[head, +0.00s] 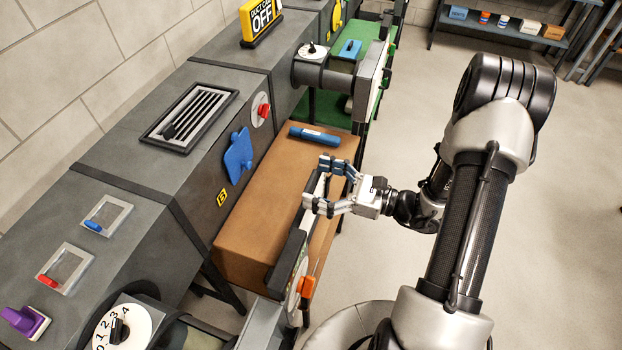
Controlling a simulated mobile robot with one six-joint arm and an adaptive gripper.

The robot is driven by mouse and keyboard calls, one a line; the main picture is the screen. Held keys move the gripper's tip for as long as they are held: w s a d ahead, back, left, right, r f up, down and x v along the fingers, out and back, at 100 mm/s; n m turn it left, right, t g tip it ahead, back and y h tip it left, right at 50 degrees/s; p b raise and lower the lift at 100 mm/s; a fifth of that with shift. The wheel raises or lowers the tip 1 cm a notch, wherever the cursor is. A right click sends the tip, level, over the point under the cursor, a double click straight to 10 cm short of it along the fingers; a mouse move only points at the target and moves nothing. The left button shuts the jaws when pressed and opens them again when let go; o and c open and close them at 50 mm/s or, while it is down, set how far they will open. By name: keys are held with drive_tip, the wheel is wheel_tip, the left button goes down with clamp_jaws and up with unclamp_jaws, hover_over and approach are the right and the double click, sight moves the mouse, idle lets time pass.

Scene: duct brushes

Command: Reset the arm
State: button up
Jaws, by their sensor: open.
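My gripper (320,184) is open at the end of my arm, which reaches in from the right. Its fingers point left, above the brown table (258,205). A long dark bar with a pale face (293,245) runs up to the fingers from below. I cannot tell whether the fingers touch it or only pass over it. Nothing is clearly held between the fingers.
A grey duct (150,190) with dials, switches and a blue plate (238,155) runs along the left wall. A blue cylinder (315,136) lies on the table's far end. An orange piece (306,287) is near the bar's lower end. Open floor (560,220) lies right.

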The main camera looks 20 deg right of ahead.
drive_tip(key=v, duration=1)
drive_tip(key=s+a+r+n+g+h, duration=0.2)
drive_tip(key=s+a+r+n+g, duration=0.1)
drive_tip(key=a+n+g, duration=0.1)
drive_tip(key=s+a+r+n+g+h, duration=0.1)
drive_tip(key=s+a+r+n+g, duration=0.2)
drive_tip(key=n, duration=0.3)
drive_tip(key=s+a+r+n+g+h, duration=0.2)
drive_tip(key=s+a+r+n+g, duration=0.1)
drive_tip(key=s+a+n+g, duration=0.1)
drive_tip(key=shift+a+n+g+h, duration=0.3)
drive_tip(key=shift+a+n, duration=0.2)
drive_tip(key=shift+a, duration=0.15)
drive_tip(key=s+d+r+n+t+h, duration=0.2)
drive_tip(key=s+r+n+t+h, duration=0.2)
drive_tip(key=r+n+h, duration=0.3)
drive_tip(key=shift+s+d+r+n+t+h, duration=0.15)
drive_tip(key=shift+d+r+n+t+h, duration=0.2)
drive_tip(key=shift+n+t+h, duration=0.95)
